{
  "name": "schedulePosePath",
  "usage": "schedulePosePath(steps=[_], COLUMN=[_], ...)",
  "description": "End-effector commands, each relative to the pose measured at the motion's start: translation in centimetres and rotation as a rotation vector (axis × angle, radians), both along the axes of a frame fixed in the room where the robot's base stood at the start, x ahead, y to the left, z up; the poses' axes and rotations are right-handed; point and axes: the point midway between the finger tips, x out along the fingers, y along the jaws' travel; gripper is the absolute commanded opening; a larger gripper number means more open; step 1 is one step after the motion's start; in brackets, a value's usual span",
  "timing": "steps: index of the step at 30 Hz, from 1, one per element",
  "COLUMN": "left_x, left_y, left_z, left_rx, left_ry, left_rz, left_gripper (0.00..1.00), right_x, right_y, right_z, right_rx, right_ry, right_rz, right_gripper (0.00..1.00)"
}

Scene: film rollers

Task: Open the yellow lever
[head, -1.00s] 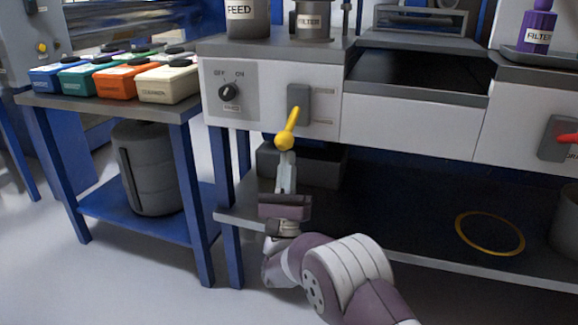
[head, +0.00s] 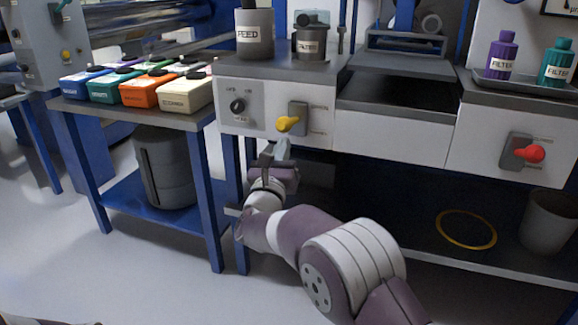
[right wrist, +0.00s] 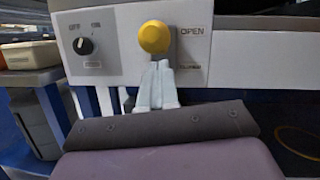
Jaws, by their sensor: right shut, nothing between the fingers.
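The yellow lever (head: 289,124) is on a grey mount on the white front panel. Its round knob points out toward me, and it also shows in the right wrist view (right wrist: 154,37), level with the OPEN mark (right wrist: 192,31); a lower mark there is too blurred to read. My right gripper (head: 283,143) is just below the knob, fingers pointing up. In the right wrist view its fingers (right wrist: 157,70) are together and empty, their tips close under the knob. I cannot tell whether they touch it. My left gripper is out of view.
A dark rotary knob (head: 238,106) is left of the lever on the same panel. A red lever (head: 530,153) is on the panel at right. A blue table (head: 140,119) with several coloured boxes stands at left. A lower shelf (head: 400,245) runs under the machine.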

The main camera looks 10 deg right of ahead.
Motion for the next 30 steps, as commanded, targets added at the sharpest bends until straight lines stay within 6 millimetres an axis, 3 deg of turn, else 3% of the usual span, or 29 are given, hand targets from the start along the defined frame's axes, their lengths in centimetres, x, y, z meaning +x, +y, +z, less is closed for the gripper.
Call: schedulePosePath(steps=[9, 30], left_x=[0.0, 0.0], left_y=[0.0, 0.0], left_z=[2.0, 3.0], left_rx=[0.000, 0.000], left_ry=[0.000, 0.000], left_rz=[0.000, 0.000], left_gripper=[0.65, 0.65], right_x=[-0.1, 0.0], right_y=[0.1, -0.1], right_z=[3.1, 4.2], right_rx=[0.036, 0.093], right_ry=[0.054, 0.136], right_rz=[0.000, 0.000], right_gripper=[0.00, 0.00])
